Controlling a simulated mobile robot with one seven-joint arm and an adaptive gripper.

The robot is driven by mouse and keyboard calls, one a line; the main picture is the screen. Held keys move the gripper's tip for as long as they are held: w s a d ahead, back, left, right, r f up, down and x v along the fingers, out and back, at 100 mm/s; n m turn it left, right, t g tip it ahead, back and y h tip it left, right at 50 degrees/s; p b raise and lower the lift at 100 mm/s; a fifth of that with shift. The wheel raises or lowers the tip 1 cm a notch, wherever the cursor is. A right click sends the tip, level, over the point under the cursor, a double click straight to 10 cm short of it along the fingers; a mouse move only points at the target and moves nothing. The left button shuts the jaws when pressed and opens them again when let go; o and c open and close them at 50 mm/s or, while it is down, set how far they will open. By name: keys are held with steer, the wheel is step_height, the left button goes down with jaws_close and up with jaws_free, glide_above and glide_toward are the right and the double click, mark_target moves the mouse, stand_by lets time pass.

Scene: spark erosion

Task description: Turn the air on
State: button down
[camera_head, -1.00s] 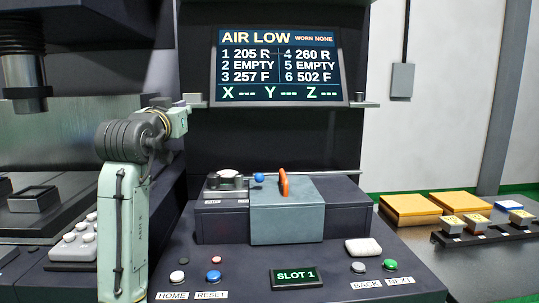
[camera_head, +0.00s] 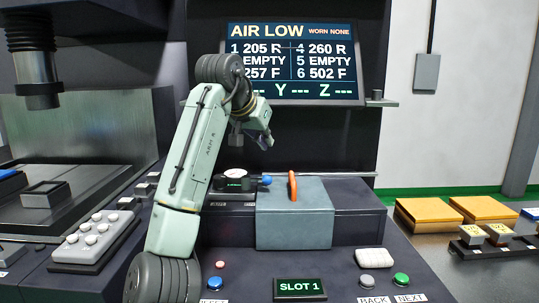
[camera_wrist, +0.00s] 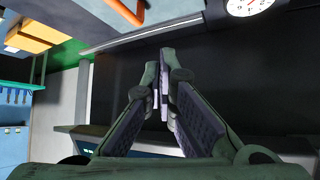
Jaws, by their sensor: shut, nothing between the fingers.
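The screen (camera_head: 292,62) reads AIR LOW in the head view. Below it, a round gauge (camera_head: 235,176) with a dark body sits on the console ledge, with a blue knob (camera_head: 266,180) at its right. Its white dial also shows at the top of the wrist view (camera_wrist: 250,4). An orange handle (camera_head: 292,186) stands on a grey box (camera_head: 292,225) right of the knob. My gripper (camera_head: 266,141) is above the gauge and knob, apart from them. In the wrist view its fingers (camera_wrist: 164,62) are shut and empty.
A green button (camera_head: 401,280) and a grey button (camera_head: 366,282) are at the front right, near a white block (camera_head: 376,258). A SLOT 1 display (camera_head: 299,288) is at front centre. A grey button pad (camera_head: 96,241) is at left. Orange blocks (camera_head: 428,213) lie at right.

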steer(key=p+x, duration=0.2)
steer(key=x, duration=0.7)
steer(key=shift+w+f, duration=0.15)
steer(key=shift+f, duration=0.1)
steer(key=s, duration=0.1)
steer(key=s+a+f, duration=0.1)
steer(key=shift+s+a, duration=0.15)
steer(key=shift+s, duration=0.15)
steer(key=shift+s+f, duration=0.25)
steer(key=shift+s, duration=0.05)
steer(key=shift+s+p, duration=0.1)
steer(key=shift+p, duration=0.25)
